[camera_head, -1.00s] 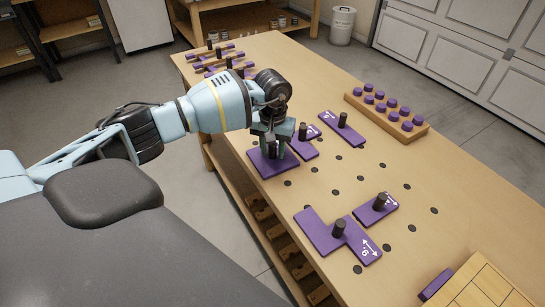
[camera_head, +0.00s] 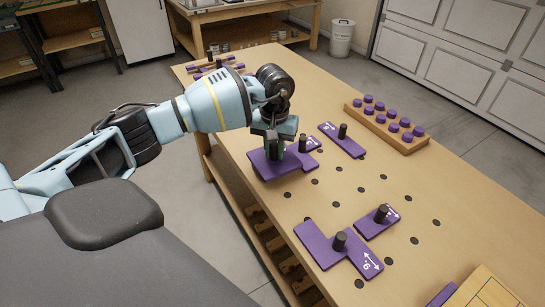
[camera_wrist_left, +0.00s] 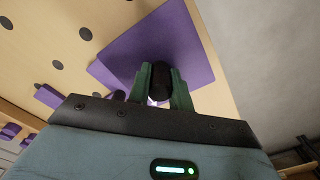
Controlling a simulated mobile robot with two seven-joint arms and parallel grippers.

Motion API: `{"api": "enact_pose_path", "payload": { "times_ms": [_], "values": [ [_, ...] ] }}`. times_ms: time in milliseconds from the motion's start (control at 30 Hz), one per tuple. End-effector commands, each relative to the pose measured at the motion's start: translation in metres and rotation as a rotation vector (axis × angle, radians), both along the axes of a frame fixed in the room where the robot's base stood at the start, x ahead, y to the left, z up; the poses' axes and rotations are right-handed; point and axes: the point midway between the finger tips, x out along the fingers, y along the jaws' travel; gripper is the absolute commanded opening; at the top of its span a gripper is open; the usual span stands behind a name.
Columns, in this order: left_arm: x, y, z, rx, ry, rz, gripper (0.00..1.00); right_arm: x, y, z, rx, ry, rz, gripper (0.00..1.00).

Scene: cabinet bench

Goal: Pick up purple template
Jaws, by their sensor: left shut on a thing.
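My left gripper (camera_head: 277,146) is shut on the dark upright knob of a purple template (camera_head: 266,169) near the left edge of the bench. In the left wrist view the knob (camera_wrist_left: 161,82) stands between the green fingers, with the flat purple plate (camera_wrist_left: 189,48) around it. The gripper hides part of the plate in the head view. A neighbouring purple template (camera_head: 312,143) with a white mark is close behind and partly hidden. I cannot tell how high the held plate is above the bench. My right gripper is not in view.
More purple templates with dark knobs lie on the bench, including one farther back (camera_head: 336,136) and two nearer the front (camera_head: 315,240) (camera_head: 366,228). A wooden rack of purple pegs (camera_head: 358,108) stands at the right. Bare bench with dark dots lies between.

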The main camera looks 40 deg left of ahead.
Motion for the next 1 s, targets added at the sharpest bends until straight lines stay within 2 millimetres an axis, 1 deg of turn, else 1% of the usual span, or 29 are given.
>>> {"api": "enact_pose_path", "payload": {
  "times_ms": [33, 267, 300, 500, 600, 733, 833, 1000],
  "values": [
    [0.001, -0.016, -0.004, -0.003, 0.005, -0.012, 0.0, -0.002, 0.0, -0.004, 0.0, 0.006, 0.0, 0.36],
    [0.01, -0.068, 0.0, -0.002, 0.006, -0.01, 0.0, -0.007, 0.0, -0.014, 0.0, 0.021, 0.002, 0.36],
    [0.012, -0.077, 0.001, -0.002, 0.006, -0.012, 0.0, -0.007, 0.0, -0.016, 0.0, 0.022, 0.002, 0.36],
    [0.019, -0.117, 0.005, -0.001, 0.006, -0.009, 0.0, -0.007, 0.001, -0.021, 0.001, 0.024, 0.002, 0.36],
    [0.021, -0.132, 0.007, -0.001, 0.005, -0.008, 0.0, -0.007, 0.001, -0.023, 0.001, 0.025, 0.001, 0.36],
    [0.023, -0.145, 0.009, -0.001, 0.005, -0.007, 0.0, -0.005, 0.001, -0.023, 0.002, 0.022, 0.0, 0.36],
    [0.024, -0.15, 0.01, 0.0, 0.004, -0.006, 0.0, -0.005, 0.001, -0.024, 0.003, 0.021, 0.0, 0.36],
    [0.025, -0.152, 0.011, 0.0, 0.004, -0.005, 0.0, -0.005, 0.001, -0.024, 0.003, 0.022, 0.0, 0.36]
  ]
}}
